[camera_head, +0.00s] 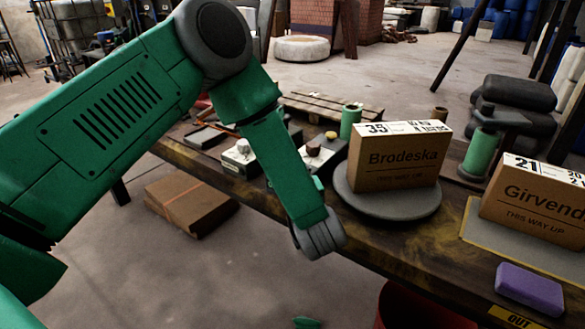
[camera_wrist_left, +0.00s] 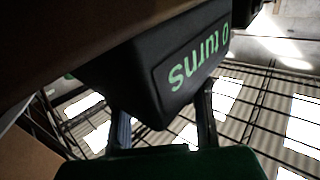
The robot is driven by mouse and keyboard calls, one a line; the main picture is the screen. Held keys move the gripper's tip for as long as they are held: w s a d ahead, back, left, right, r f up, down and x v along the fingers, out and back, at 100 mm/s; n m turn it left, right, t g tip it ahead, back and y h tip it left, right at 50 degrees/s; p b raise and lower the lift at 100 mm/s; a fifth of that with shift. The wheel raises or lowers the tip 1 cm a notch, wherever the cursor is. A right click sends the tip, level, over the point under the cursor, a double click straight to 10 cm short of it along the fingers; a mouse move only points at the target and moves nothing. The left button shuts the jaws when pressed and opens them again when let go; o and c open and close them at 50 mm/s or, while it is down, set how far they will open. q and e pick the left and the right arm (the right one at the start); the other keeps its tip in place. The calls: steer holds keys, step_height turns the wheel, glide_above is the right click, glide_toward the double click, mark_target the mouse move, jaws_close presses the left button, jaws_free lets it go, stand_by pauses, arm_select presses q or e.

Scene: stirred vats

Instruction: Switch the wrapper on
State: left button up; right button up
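A grey round turntable (camera_head: 388,207) stands on the wooden bench and carries a brown carton marked Brodeska (camera_head: 395,165).
A green roll on a dark holder (camera_head: 481,150) stands behind the carton at right. A carton marked Girvend (camera_head: 535,198) and a purple block (camera_head: 530,288) are at right. A red bin (camera_head: 420,310) stands below the bench front. A flat box (camera_head: 190,203) lies on the floor.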

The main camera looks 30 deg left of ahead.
arm_select(q)
steer(key=shift+o, duration=1.4)
steer(key=shift+w+r, duration=0.1)
steer(key=shift+r, duration=0.2)
steer(key=shift+f, duration=0.15)
steer(key=shift+d, duration=0.1)
steer(key=v, duration=1.2)
